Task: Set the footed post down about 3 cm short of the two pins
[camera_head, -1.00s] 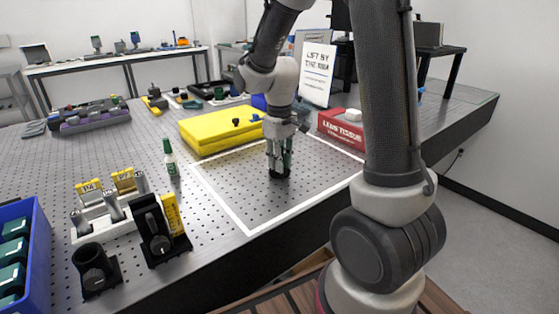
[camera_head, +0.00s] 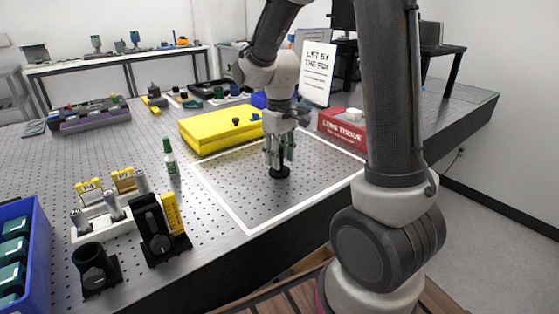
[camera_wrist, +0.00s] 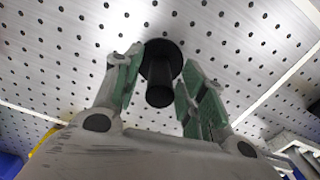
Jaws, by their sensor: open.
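The footed post (camera_head: 280,172) is black with a round foot. It stands on the perforated metal table, inside the white-outlined rectangle. In the wrist view the post (camera_wrist: 160,92) is between the two green-padded fingers with its round foot on the holed surface. The two pins cannot be made out in either view.
A yellow case (camera_head: 215,130) lies behind the outlined area and a red tissue box (camera_head: 343,128) at its back right. A green-capped bottle (camera_head: 170,158), a white holder with posts (camera_head: 100,225) and a blue bin (camera_head: 38,255) stand to the left. Most of the outlined area is clear.

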